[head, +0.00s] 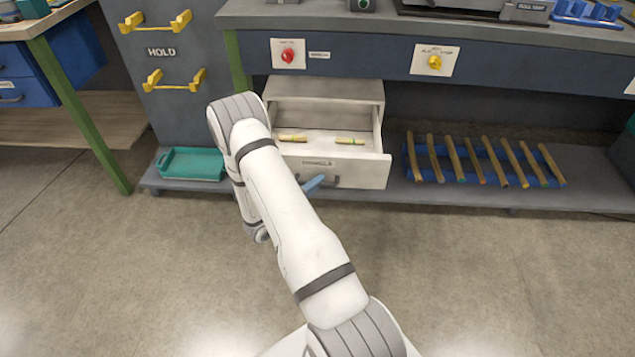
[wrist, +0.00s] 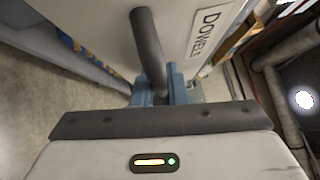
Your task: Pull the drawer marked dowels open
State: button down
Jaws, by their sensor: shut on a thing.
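The white drawer marked dowels (head: 350,172) stands pulled out from its cabinet (head: 327,90) under the bench in the head view. Two short light-coloured pieces (head: 350,141) lie inside it. Its front also shows in the wrist view (wrist: 180,20) with the label "DOWELS" (wrist: 205,32). My gripper (wrist: 160,85) has its blue fingers shut on the dark bar handle (wrist: 147,45) of this drawer. In the head view one blue finger (head: 315,184) shows at the handle, and my arm hides the left part of the drawer.
A rack of several wooden rods (head: 470,160) stands on the low shelf to the right. A teal tray (head: 192,164) lies to the left under the HOLD panel (head: 161,51). The floor (head: 470,270) in front of the drawer is clear apart from my arm.

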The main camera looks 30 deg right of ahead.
jog(key=c, duration=1.7)
grip_release()
jog(key=shift+s+d+f, duration=0.15)
jog(key=shift+s, duration=0.05)
jog(key=shift+c, duration=0.2)
jog(key=shift+w, duration=0.1)
jog(key=s+a+f+p, duration=0.1)
jog(key=a, duration=0.6)
jog(key=shift+a+p, duration=0.3)
jog(key=shift+a, duration=0.1)
